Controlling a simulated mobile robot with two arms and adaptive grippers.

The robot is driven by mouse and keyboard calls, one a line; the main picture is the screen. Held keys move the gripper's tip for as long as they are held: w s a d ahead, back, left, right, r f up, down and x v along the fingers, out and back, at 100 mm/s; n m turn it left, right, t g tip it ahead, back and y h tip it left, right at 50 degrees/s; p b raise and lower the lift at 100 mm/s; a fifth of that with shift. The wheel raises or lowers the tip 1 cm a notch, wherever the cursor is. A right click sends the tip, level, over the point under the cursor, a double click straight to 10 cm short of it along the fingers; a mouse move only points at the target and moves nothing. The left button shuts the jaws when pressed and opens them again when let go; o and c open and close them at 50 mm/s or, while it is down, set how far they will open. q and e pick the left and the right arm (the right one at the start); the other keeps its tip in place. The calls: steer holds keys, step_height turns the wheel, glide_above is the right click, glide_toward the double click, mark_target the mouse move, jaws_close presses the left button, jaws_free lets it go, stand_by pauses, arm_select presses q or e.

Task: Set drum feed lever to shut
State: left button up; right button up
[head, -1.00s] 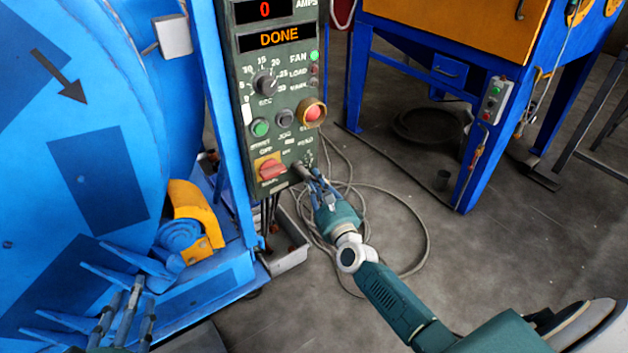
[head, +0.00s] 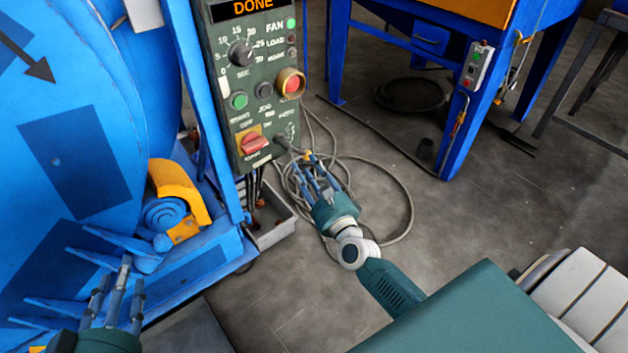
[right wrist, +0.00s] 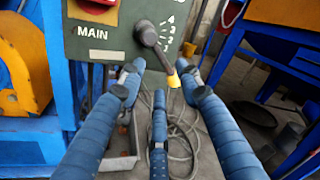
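The feed lever (right wrist: 151,38) is a dark handle on a round pivot at the panel's lower right. In the right wrist view it slants down and right to a yellow tip (right wrist: 173,80), beside a white scale. In the head view the lever (head: 283,144) is small and partly hidden by my fingers. My right gripper (head: 311,171) is just below and right of the panel. In the right wrist view its fingers (right wrist: 160,80) are spread, with the yellow tip between the upper two; contact is unclear. My left gripper (head: 118,285) is open and empty at the lower left.
The control panel (head: 262,95) carries knobs, buttons, a red MAIN switch (head: 254,143) and a DONE display. The blue drum machine (head: 90,170) fills the left. A looped cable (head: 408,215) lies on the floor. A blue-legged cabinet (head: 462,130) stands behind on the right.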

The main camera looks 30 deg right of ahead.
steer(key=s, duration=0.4)
steer(key=shift+s+a+f, duration=0.1)
steer(key=shift+s+a, duration=0.15)
steer(key=shift+s, duration=0.15)
